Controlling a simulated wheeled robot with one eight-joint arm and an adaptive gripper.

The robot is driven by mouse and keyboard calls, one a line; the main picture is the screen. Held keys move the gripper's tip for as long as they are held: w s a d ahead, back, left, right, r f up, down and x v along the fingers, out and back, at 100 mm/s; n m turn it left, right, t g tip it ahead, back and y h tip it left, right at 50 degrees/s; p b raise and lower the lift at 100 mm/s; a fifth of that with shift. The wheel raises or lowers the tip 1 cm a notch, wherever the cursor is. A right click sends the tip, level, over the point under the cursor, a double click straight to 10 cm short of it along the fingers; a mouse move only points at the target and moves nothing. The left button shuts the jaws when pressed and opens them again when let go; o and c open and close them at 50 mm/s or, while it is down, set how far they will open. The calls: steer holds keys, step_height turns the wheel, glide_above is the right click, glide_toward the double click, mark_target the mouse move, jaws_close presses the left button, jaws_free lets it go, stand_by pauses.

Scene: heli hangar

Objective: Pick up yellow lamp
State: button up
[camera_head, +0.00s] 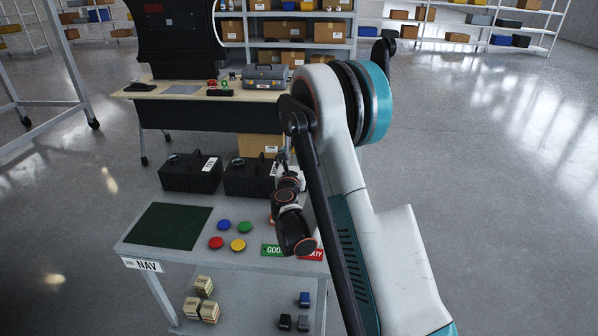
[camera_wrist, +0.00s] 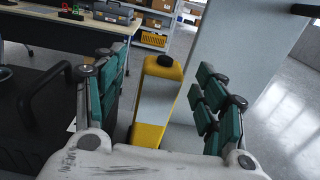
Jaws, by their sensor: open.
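The yellow lamp (camera_wrist: 156,100) stands upright in the wrist view, with a yellow top and base, a pale middle panel and a black knob on top. My gripper (camera_wrist: 163,88) is open, with one green-padded finger on each side of the lamp. Gaps show between the lamp and both fingers in the picture. The lamp's lower end is partly hidden by my gripper's palm. In the head view I cannot make out the lamp, and my arm covers much of the area around my gripper.
The table holds a dark green mat (camera_head: 165,226) and several coloured buttons (camera_head: 217,243). A workbench (camera_head: 180,93) with a grey toolbox (camera_head: 265,77) stands farther back. Open floor (camera_head: 500,170) lies to the right.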

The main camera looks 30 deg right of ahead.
steer(key=b+x, duration=0.1)
steer(key=x, duration=0.2)
steer(key=shift+w+d+f+b, duration=0.15)
steer(key=shift+d+b, duration=0.15)
steer(key=shift+d, duration=0.1)
steer(key=shift+w+d, duration=0.25)
steer(key=shift+w, duration=0.15)
jaws_close()
